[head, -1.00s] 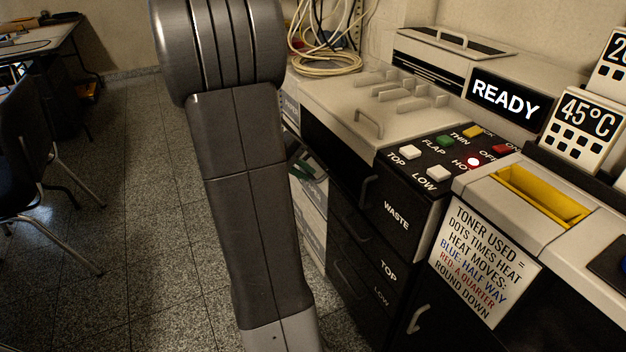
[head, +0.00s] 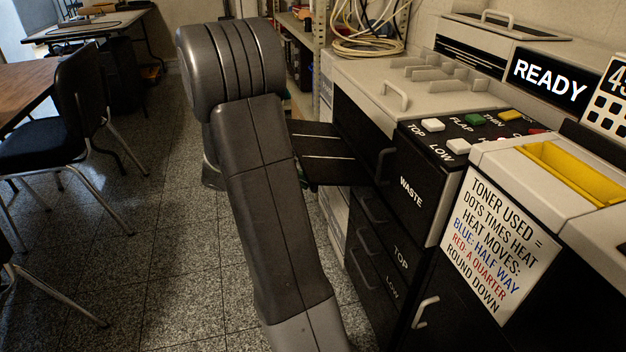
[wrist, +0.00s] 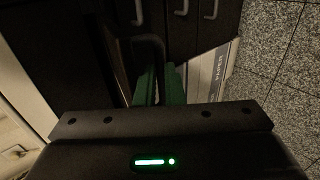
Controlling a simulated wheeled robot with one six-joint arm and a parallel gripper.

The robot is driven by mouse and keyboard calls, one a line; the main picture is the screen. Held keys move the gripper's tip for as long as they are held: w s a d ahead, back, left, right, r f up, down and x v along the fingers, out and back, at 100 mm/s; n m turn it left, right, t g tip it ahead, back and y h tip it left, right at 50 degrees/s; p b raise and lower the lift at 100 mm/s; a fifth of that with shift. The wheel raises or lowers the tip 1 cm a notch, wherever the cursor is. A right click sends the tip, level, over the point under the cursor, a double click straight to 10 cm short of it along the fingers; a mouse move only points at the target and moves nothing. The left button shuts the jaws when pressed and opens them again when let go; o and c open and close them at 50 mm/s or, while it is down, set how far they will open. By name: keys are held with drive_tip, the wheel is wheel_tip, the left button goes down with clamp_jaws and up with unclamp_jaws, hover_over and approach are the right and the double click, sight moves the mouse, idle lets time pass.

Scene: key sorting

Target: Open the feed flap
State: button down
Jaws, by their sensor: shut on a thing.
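The feed flap (head: 328,155) is a black panel with thin white lines. In the head view it sticks out, roughly level, from the left side of the machine, with its left part hidden behind my arm. In the wrist view the green fingers of my gripper (wrist: 160,88) are shut on a dark bar-shaped handle (wrist: 148,42), which appears to be the flap's. The exact grip is dim. In the head view my gripper is mostly hidden behind my arm.
The machine's top (head: 375,75) carries grey guides and a handle. Black drawers (head: 375,245) with handles face the floor. A button panel (head: 465,135) and a READY display (head: 548,78) are at right. A chair (head: 75,110) stands left; the floor between is clear.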

wheel_tip(320, 180, down, 2)
drive_tip(key=shift+s+a, duration=0.1)
drive_tip(key=c, duration=1.5)
unclamp_jaws()
drive_tip(key=shift+a+r, duration=0.15)
drive_tip(key=shift+a, duration=0.05)
drive_tip(key=shift+d+r, duration=0.1)
drive_tip(key=shift+d, duration=0.1)
drive_tip(key=shift+a, duration=0.1)
drive_tip(key=shift+s+a+f+p, duration=0.1)
drive_tip(key=shift+s+a+p, duration=0.55)
drive_tip(key=shift+a, duration=1.85)
drive_tip(key=shift+s+a+f+p, duration=0.15)
drive_tip(key=shift+s+a, duration=1)
drive_tip(key=shift+a, duration=1.35)
drive_tip(key=shift+s+a+f+p, duration=0.1)
drive_tip(key=shift+s+a+p, duration=0.6)
drive_tip(key=shift+a, duration=1.8)
drive_tip(key=shift+s+r, duration=0.1)
drive_tip(key=shift+s, duration=0.1)
drive_tip(key=p+v, duration=0.4)
drive_tip(key=v, duration=0.9)
drive_tip(key=shift+a+r, duration=0.2)
drive_tip(key=shift+r, duration=0.2)
